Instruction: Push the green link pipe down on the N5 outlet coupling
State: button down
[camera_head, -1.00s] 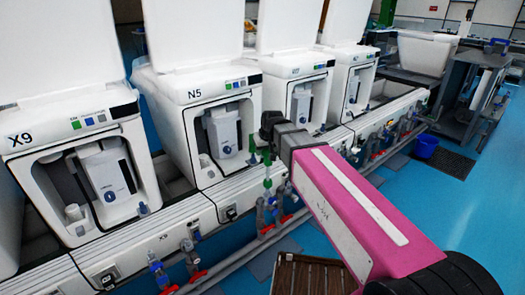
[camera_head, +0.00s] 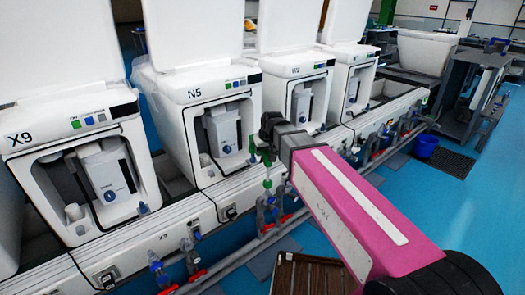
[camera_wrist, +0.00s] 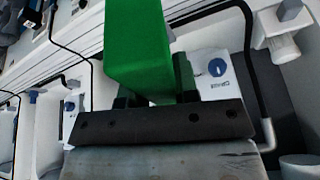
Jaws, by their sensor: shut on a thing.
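The green link pipe (camera_wrist: 137,45) fills the upper middle of the wrist view. My gripper (camera_wrist: 155,97) is shut on it, with dark finger parts on both sides. In the head view, my gripper (camera_head: 266,140) is in front of the N5 unit (camera_head: 205,95), at its lower right. Small green parts of the pipe (camera_head: 267,160) show just below it, above a vertical stub with valves (camera_head: 268,205). I take this stub for the N5 outlet coupling, but no label shows there. The pipe's lower end is too small to tell whether it touches or is seated.
The X9 unit (camera_head: 75,125) stands at the left, and more white units stand to the right of N5. Pipes with red and blue valves (camera_head: 192,262) run along the bench front. A brown slatted crate (camera_head: 310,275) is on the blue floor. A blue bucket (camera_head: 426,146) stands farther right.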

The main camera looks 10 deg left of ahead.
jog(key=shift+f, duration=1.3)
jog(key=c, duration=0.8)
grip_release()
jog(key=v, duration=1)
jog(key=shift+s+r, duration=0.1)
jog(key=shift+r, duration=0.25)
jog(key=s+d+f+m+g+h, duration=0.1)
jog(key=s+d+f+m, duration=0.1)
jog(key=d+f, duration=0.6)
jog(key=s+d+f+m+g+h, duration=0.1)
jog(key=d+f, duration=0.6)
jog(key=d, duration=0.7)
jog(key=s+d+f+m+g+h, duration=0.1)
jog(key=s+d+f+m, duration=0.2)
jog(key=s+d+f, duration=0.2)
jog(key=shift+d+f+m, duration=0.15)
jog(key=shift+d+f, duration=0.45)
jog(key=shift+d, duration=0.45)
jog(key=shift+d+f+m, duration=0.1)
jog(key=shift+d+f, duration=0.5)
jog(key=shift+d, duration=0.5)
jog(key=shift+d+f+m, duration=0.15)
jog(key=shift+d+f, duration=0.45)
jog(key=shift+d, duration=0.45)
